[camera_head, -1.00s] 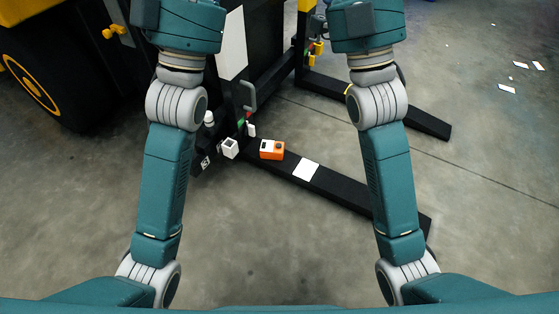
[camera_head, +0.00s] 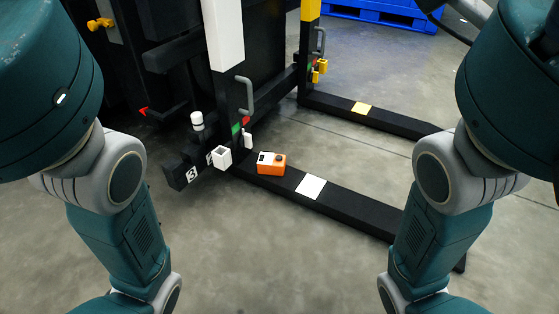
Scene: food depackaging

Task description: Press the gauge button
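The likely gauge is a small orange box (camera_head: 271,168) with a white patch and a dark round knob or button on its top. It sits on the near black beam (camera_head: 345,207) close to the black frame, in the middle of the head view. Which part of it is the button is too small to tell for sure. My two teal and grey arms show at the left and right edges of the view. Neither gripper is in view, and nothing of mine touches the orange box.
A white square (camera_head: 311,187) lies on the near beam. A small white open box (camera_head: 222,157) and a white cylinder (camera_head: 197,121) stand left of the orange box. A grey handle (camera_head: 244,95) rises behind. A blue pallet (camera_head: 383,14) is at the back. The floor between the beams is clear.

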